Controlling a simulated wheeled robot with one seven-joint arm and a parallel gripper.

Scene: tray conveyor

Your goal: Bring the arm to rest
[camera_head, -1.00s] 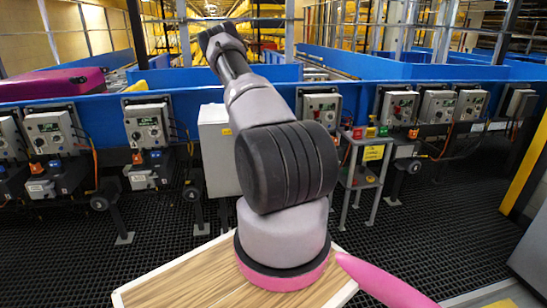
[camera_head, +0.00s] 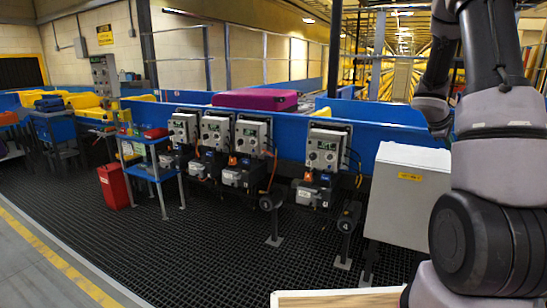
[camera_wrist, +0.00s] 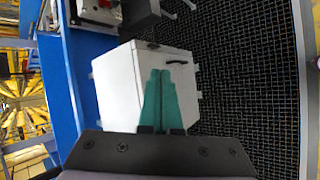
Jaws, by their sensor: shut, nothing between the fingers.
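My gripper (camera_wrist: 161,73) shows in the wrist view with its two green fingers together and nothing between them. Its fingertips appear in front of the white cabinet (camera_wrist: 120,92), and I cannot tell the distance between them. In the head view my arm stands at the right edge, bent, with an upper part hanging down near the blue conveyor side. My gripper's fingers cannot be made out in that view.
The white cabinet (camera_head: 408,196) stands close to my arm. A blue conveyor wall (camera_head: 375,140) carries several grey control boxes (camera_head: 323,148). A magenta case (camera_head: 255,99) lies on the conveyor. A blue trolley (camera_head: 150,165) and red bin (camera_head: 114,186) stand left.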

